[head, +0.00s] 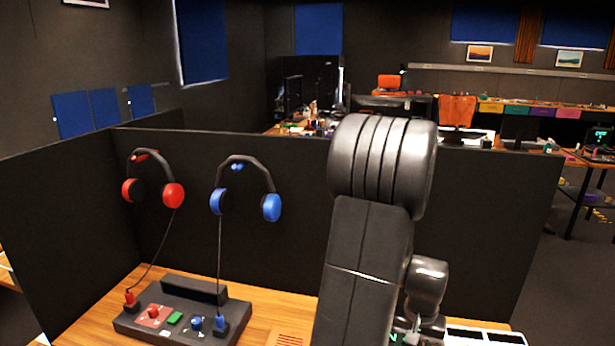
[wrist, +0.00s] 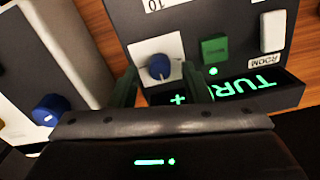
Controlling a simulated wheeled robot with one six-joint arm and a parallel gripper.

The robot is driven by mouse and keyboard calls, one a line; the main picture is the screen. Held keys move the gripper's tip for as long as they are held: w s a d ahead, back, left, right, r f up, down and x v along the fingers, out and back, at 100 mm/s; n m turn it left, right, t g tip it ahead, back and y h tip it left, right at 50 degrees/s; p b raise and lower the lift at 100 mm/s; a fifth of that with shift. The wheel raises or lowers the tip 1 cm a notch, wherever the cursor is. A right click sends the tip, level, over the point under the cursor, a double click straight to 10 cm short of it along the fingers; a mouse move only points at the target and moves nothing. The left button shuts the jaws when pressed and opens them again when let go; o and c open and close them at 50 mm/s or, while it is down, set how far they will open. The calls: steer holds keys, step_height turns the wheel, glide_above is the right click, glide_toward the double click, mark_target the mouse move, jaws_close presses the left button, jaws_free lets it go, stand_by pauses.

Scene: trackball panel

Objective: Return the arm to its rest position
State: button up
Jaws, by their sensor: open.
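In the wrist view my gripper (wrist: 160,74) is open, with its two dark green-tinted fingers apart on either side of a blue knob or ball (wrist: 159,67) on a white plate. I cannot tell whether the fingers touch it. The dark panel (wrist: 190,20) around it has a green button (wrist: 214,49), a white switch (wrist: 272,31) and a green-lit display (wrist: 237,92) with partly hidden letters. In the head view my arm rises large in the middle and bends down at the right. The gripper end is mostly hidden at the bottom edge.
A second blue knob (wrist: 47,110) sits on a light unit at the left. In the head view, a control box (head: 165,320) stands on the wooden desk (head: 262,312). Red headphones (head: 173,195) and blue headphones (head: 271,207) hang on the dark partition (head: 300,180) behind.

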step_height(320, 180, up, 13)
step_height(320, 180, down, 14)
steer(key=shift+f, duration=0.1)
steer(key=shift+r+n, duration=0.2)
steer(key=shift+n, duration=0.3)
steer(key=shift+n+p, duration=0.45)
steer(key=shift+n, duration=0.25)
steer(key=n+p, duration=0.1)
steer(key=n, duration=0.3)
steer(key=shift+n+p, duration=0.3)
steer(key=shift+n, duration=0.1)
step_height(320, 180, up, 14)
steer(key=shift+f, duration=0.1)
